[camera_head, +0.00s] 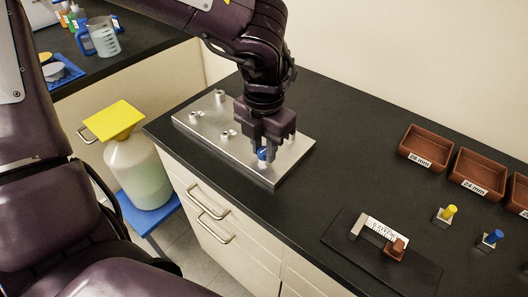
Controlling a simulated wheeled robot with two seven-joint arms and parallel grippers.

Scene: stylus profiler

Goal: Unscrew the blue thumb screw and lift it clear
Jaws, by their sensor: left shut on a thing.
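The blue thumb screw (262,154) is at the front right part of the silver metal plate (285,163) on the black bench. My left gripper (264,150) points down over it, shut on the screw, with the fingers hiding most of it. Only a small blue part shows between and below the fingertips. I cannot tell whether the screw's lower end is still in the plate. My right gripper is not in view.
Several silver posts (227,134) stand on the plate. To the right are brown labelled bins (425,143), a yellow-topped piece (447,214), a blue-topped piece (492,239) and a dark board (340,243). The bench between plate and bins is clear. A large bottle (138,172) stands below at left.

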